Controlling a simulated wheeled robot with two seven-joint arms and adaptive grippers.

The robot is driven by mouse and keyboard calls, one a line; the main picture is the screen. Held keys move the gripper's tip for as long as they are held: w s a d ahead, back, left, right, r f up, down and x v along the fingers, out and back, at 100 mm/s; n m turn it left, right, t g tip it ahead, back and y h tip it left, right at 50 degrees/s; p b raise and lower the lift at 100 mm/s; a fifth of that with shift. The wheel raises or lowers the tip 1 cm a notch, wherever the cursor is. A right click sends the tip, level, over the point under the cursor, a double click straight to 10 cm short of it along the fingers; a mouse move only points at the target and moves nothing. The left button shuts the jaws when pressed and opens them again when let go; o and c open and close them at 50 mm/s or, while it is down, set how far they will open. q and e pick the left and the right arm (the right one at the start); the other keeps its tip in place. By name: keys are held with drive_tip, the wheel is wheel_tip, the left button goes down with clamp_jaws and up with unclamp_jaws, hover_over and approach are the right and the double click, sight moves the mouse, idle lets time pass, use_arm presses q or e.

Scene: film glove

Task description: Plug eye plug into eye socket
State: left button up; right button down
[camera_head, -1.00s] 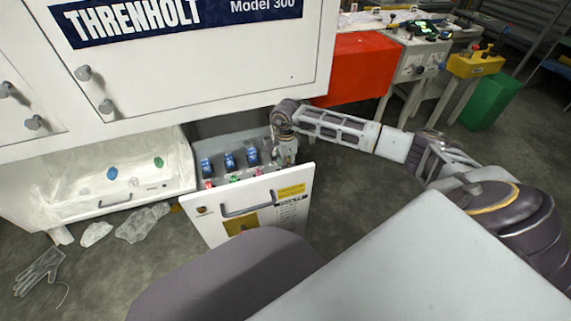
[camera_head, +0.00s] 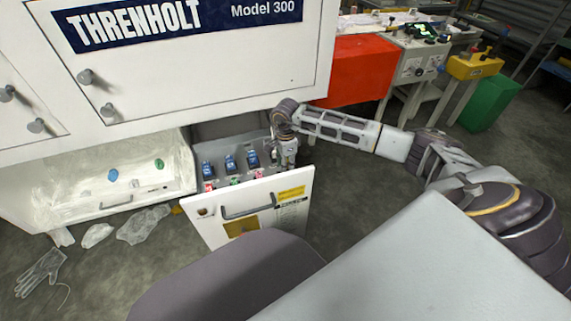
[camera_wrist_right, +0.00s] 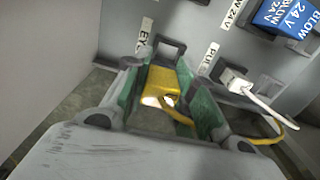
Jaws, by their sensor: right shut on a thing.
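The yellow eye plug (camera_wrist_right: 158,84) is between the green-padded fingers of my right gripper (camera_wrist_right: 165,92) in the right wrist view. A yellow cord hangs from it. The eye socket (camera_wrist_right: 171,42) has a black frame beside a label starting "EY" on the grey panel. The plug is lined up close in front of the socket. I cannot tell whether its tip is inside. In the head view my right gripper (camera_head: 287,153) is over the right end of the open drawer (camera_head: 235,172), and the plug is too small to make out. My left gripper is not in view.
In the wrist view a white plug (camera_wrist_right: 235,80) sits at a neighbouring socket, its white cable close to my right finger. A blue 24 V block (camera_wrist_right: 287,17) is beyond. The cabinet (camera_head: 190,75) overhangs the drawer. A clear glove (camera_head: 40,272) lies on the floor.

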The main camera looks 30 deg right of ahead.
idle(0.4)
drive_tip(key=shift+r+p, duration=0.6)
drive_tip(key=shift+r, duration=0.25)
drive_tip(key=shift+w+a, duration=0.1)
drive_tip(key=shift+w+a, duration=0.25)
drive_tip(key=shift+w, duration=0.15)
idle(0.3)
drive_tip(key=shift+f+b, duration=2.05)
drive_tip(key=shift+f, duration=1.15)
idle(1.5)
